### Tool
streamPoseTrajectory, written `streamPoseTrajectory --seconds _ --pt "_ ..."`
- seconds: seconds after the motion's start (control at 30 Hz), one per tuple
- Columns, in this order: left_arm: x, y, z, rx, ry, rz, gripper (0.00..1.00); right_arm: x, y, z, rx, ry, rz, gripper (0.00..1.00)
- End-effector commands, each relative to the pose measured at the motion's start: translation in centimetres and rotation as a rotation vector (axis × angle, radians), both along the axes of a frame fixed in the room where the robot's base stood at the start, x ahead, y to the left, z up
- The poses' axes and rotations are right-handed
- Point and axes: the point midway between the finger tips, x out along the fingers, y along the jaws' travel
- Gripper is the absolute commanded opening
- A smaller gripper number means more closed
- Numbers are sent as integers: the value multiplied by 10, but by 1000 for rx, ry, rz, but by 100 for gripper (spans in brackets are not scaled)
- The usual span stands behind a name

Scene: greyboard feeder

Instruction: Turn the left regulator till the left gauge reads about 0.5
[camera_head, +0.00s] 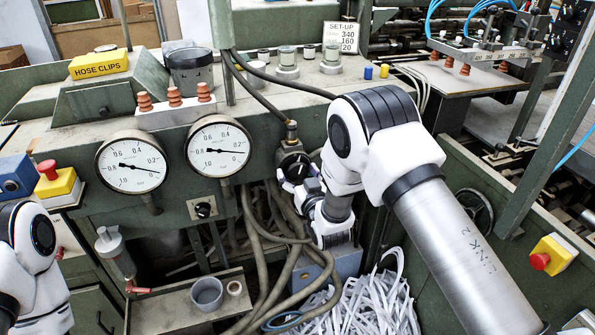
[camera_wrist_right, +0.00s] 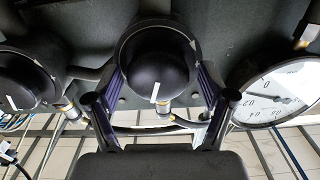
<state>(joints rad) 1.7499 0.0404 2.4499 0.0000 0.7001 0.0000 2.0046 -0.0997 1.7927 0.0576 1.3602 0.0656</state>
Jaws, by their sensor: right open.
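The left gauge (camera_head: 130,165) has a white dial, and its needle points right and slightly down, between 0 and 0.2. The left regulator (camera_head: 292,163) is a round black knob below a brass fitting, right of the gauges. My right gripper (camera_head: 299,185) is at this knob, partly hidden by my wrist. In the right wrist view the regulator knob (camera_wrist_right: 158,75), with a white mark, lies between the open fingers of the gripper (camera_wrist_right: 162,92). I cannot tell whether they touch it. My left gripper is out of view.
The right gauge (camera_head: 218,147) also reads low. A second regulator (camera_wrist_right: 25,85) shows at the left of the right wrist view. A small panel switch (camera_head: 203,209) sits below the gauges. Hoses (camera_head: 265,260) hang beneath, beside a heap of paper strips (camera_head: 365,305).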

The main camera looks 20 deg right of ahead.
Motion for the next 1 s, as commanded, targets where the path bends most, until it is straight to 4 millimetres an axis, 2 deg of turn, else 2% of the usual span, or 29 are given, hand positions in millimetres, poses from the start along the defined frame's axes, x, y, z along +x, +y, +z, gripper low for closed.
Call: streamPoseTrajectory --seconds 0.13,0.17,0.3,0.33,0.73,1.0 --pt "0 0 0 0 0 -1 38 0 0 -1 0 1 0 82" --pt "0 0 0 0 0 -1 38 0 0 -1 0 1 0 78" --pt "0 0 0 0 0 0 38 0 0 -1 0 1 0 29" --pt "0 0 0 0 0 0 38 0 0 -1 0 1 0 21" --pt "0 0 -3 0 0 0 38 0 0 -1 29 1 0 21" --pt "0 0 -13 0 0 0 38 0 0 -3 161 7 0 21"
